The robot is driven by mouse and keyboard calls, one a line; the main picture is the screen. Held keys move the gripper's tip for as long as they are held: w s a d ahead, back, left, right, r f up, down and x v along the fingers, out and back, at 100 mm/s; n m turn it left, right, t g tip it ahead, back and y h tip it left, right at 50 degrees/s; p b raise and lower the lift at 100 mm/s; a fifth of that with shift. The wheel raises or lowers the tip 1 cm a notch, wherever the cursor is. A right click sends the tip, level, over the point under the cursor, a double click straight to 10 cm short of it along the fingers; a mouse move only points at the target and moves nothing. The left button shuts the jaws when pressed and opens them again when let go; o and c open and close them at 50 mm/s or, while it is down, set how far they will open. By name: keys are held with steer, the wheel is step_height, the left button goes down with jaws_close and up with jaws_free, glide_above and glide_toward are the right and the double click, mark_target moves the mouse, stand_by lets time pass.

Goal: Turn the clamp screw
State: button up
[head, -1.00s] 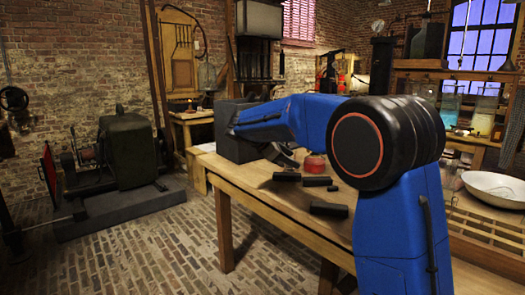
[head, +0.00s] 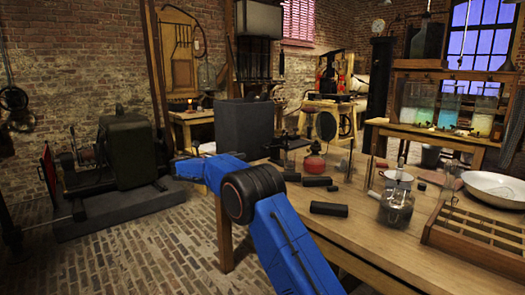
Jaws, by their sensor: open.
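No clamp screw can be made out for certain. A glass jar (head: 396,208) with dark contents and a pale top stands on the wooden table (head: 375,238). Thin upright parts rise from its top, too small to tell apart. My gripper does not show at the end of the arm. The arm is well left of the jar and apart from it.
A compartmented wooden tray (head: 480,232) and a white bowl (head: 495,188) are at right. Jars of coloured liquid (head: 447,104) stand behind.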

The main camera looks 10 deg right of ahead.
mark_target(262, 149)
steer(key=shift+w+a+f, duration=0.1)
steer(key=shift+w+a, duration=0.05)
steer(key=shift+w, duration=0.1)
steer(key=x, duration=1.7)
steer(key=shift+c, duration=0.3)
steer(key=c, duration=1)
